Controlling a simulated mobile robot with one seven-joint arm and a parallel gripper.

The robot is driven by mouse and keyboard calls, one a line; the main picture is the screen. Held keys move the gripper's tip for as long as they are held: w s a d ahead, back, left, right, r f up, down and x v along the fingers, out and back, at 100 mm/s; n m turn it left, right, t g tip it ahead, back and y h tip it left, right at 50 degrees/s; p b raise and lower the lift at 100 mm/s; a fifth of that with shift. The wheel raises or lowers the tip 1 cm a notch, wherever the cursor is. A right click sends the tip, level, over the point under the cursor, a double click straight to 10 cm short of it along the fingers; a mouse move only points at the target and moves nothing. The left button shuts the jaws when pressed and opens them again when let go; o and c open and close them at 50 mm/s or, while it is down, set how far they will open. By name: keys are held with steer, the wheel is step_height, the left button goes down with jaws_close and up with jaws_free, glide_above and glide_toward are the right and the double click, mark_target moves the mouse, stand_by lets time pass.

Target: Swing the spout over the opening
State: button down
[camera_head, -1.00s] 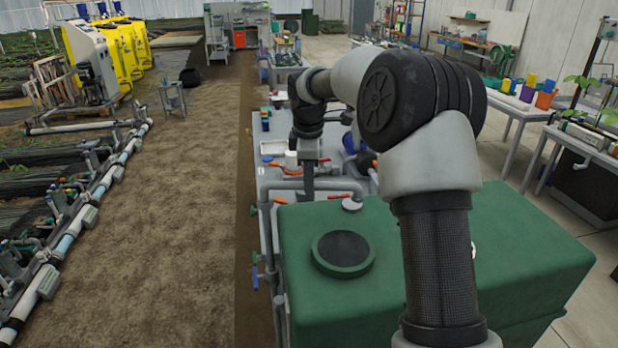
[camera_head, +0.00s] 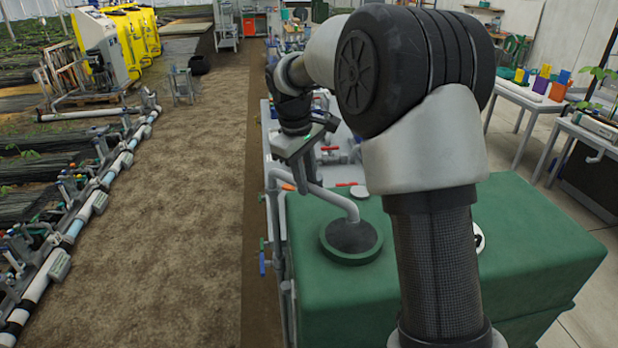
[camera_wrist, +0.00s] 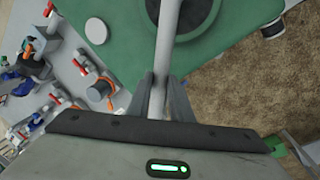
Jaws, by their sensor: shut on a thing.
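The spout (camera_head: 335,199) is a grey bent pipe. In the head view its downturned end lies over the dark round opening (camera_head: 350,255), which has a raised green rim, on the green tank. My gripper (camera_head: 304,186) is shut on the spout's straight part, short of the tank's far edge. In the wrist view the two fingers (camera_wrist: 160,105) close around the spout (camera_wrist: 165,55), which runs up to the opening (camera_wrist: 212,12) at the top edge. The spout's tip is cut off there. The exact height of the tip above the opening cannot be told.
The green tank (camera_head: 530,235) fills the right foreground, with a small white cap (camera_head: 359,192) on top. Valves with red handles (camera_wrist: 84,66) stand on the grey skid beside it. A dirt aisle (camera_head: 190,230) on the left is free.

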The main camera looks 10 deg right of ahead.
steer(key=shift+s+a, duration=0.1)
steer(key=shift+a, duration=0.1)
steer(key=c, duration=1.6)
jaws_free()
steer(key=shift+r, duration=0.2)
steer(key=r, duration=0.5)
steer(key=s+a+r, duration=0.1)
steer(key=r, duration=0.5)
steer(key=s+a+r+p, duration=0.1)
steer(key=r, duration=0.4)
steer(key=shift+s+a+r, duration=0.15)
steer(key=shift+a+r, duration=0.1)
steer(key=shift+r, duration=0.1)
